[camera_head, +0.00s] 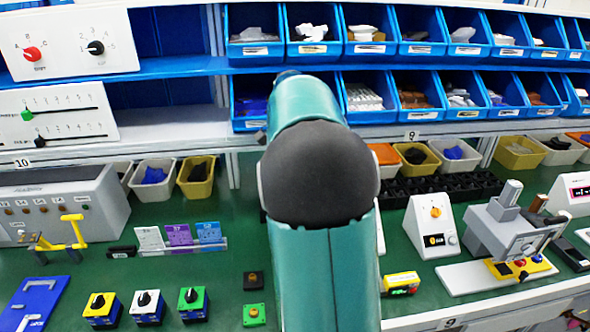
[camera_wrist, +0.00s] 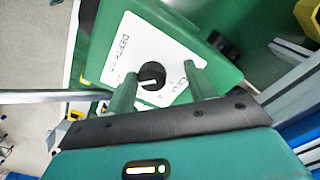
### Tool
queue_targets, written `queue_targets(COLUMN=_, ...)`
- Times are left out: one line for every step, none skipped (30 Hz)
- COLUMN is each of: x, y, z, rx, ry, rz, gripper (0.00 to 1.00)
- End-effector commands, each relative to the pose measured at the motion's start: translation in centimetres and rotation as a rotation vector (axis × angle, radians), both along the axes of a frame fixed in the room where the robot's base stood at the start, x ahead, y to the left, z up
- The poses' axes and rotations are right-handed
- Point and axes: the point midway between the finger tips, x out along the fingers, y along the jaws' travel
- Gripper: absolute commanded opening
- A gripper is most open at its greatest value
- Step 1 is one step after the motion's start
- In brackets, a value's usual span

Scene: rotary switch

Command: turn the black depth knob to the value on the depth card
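In the wrist view a white panel (camera_wrist: 125,45) bears printed words, one reading DEPTH; the other is partly hidden. A black knob (camera_wrist: 152,73) with a white pointer mark sits on it. My gripper (camera_wrist: 161,76) is open, with one green finger on each side of the knob in the picture. I cannot tell whether they touch it. In the head view my arm hides my gripper and this panel. A white card (camera_head: 150,238), a purple card (camera_head: 178,235) and a blue card (camera_head: 209,232) stand in a clear holder; I cannot tell which is the depth card.
Small switch boxes with yellow (camera_head: 102,301), white (camera_head: 147,300) and green (camera_head: 192,297) tops stand at the front left. A white device with an orange knob (camera_head: 435,212) stands right of my arm. Blue bins (camera_head: 253,55) fill the shelves behind.

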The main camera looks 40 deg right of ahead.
Motion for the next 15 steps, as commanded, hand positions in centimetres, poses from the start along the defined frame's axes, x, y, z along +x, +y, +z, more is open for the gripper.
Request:
queue_targets(x=-0.2, y=-0.2, z=0.0, rx=0.000, ry=0.001, rz=-0.004, gripper=0.54)
queue_targets(x=-0.3, y=-0.2, z=0.0, rx=0.000, ry=0.002, rz=-0.005, gripper=0.54)
queue_targets(x=-0.3, y=-0.2, z=0.0, rx=-0.001, ry=0.003, rz=-0.006, gripper=0.54)
queue_targets(x=-0.3, y=-0.3, z=0.0, rx=0.000, ry=0.004, rz=-0.006, gripper=0.54)
queue_targets(x=-0.3, y=-0.3, z=0.0, rx=0.000, ry=0.005, rz=-0.007, gripper=0.54)
queue_targets(x=-0.4, y=-0.3, z=0.1, rx=0.000, ry=0.005, rz=-0.007, gripper=0.54)
queue_targets(x=-0.4, y=-0.3, z=0.2, rx=0.000, ry=0.005, rz=-0.007, gripper=0.54)
queue_targets(x=-0.4, y=-0.3, z=0.4, rx=0.000, ry=0.005, rz=-0.007, gripper=0.54)
queue_targets(x=-0.4, y=-0.4, z=0.8, rx=-0.001, ry=0.005, rz=-0.008, gripper=0.54)
queue_targets(x=-0.4, y=-0.4, z=1.2, rx=-0.001, ry=0.004, rz=-0.008, gripper=0.54)
queue_targets(x=-0.4, y=-0.4, z=1.6, rx=-0.002, ry=0.004, rz=-0.008, gripper=0.54)
queue_targets(x=-0.4, y=-0.4, z=2.3, rx=-0.001, ry=0.003, rz=-0.008, gripper=0.54)
queue_targets(x=-0.4, y=-0.4, z=2.8, rx=-0.002, ry=0.003, rz=-0.008, gripper=0.54)
queue_targets(x=-0.4, y=-0.4, z=3.5, rx=-0.002, ry=0.003, rz=-0.008, gripper=0.54)
queue_targets(x=-0.4, y=-0.4, z=4.3, rx=-0.002, ry=0.002, rz=-0.008, gripper=0.54)
